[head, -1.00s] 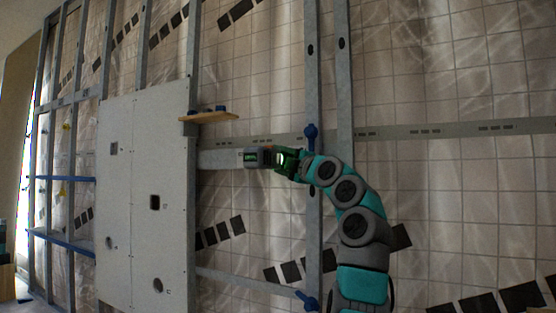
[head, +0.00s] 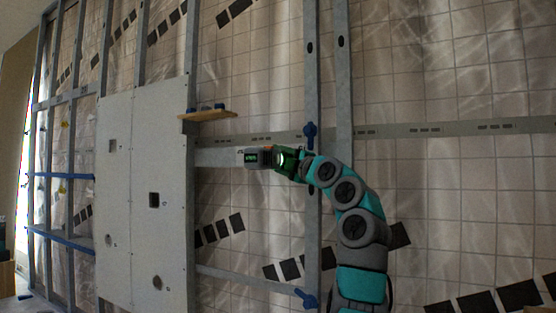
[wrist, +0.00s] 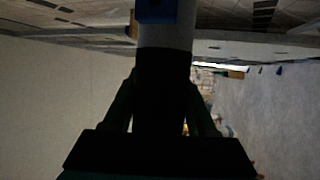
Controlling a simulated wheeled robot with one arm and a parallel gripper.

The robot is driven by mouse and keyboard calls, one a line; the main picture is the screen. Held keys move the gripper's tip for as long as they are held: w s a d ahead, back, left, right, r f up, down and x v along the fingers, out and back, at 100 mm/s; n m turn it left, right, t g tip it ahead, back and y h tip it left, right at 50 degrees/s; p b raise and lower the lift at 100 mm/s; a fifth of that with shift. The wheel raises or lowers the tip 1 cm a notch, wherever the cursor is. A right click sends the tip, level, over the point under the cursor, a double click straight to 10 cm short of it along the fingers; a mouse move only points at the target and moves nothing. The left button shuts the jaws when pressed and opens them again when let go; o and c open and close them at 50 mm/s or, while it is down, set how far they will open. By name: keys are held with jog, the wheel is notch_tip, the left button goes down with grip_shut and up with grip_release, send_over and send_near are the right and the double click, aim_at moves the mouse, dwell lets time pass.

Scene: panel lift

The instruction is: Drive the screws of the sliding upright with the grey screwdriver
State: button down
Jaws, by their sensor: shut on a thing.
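My gripper (head: 287,160) is shut on a grey tool (head: 258,158) with a small lit green display, which I take as the grey screwdriver. It points left in the head view, in front of a horizontal rail (head: 217,157). In the wrist view its dark silhouette turns into a pale grey body (wrist: 166,35) with a blue part at the top. The upright with blue clamps (head: 312,60) stands behind my arm. One clamp (head: 310,132) is above my wrist, another (head: 308,298) near the floor. I cannot make out screws or the tool's tip.
A pale board (head: 130,180) with several cut-outs stands to the left. A small wooden shelf (head: 207,115) with blue items juts out above the tool. Another upright (head: 343,75) is right of the clamped one.

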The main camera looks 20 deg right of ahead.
jog(key=shift+w+d+r+p, duration=0.15)
jog(key=shift+w+d+p, duration=0.15)
jog(key=shift+d+p, duration=0.3)
dwell(0.7)
dwell(2.2)
jog(key=shift+a, duration=0.1)
jog(key=shift+s+a+b, duration=0.5)
jog(key=shift+a+b, duration=0.05)
jog(key=shift+a, duration=0.15)
jog(key=shift+s+a+b, duration=0.5)
jog(key=shift+a, duration=0.15)
jog(key=shift+s+a, duration=0.35)
jog(key=shift+a, duration=0.15)
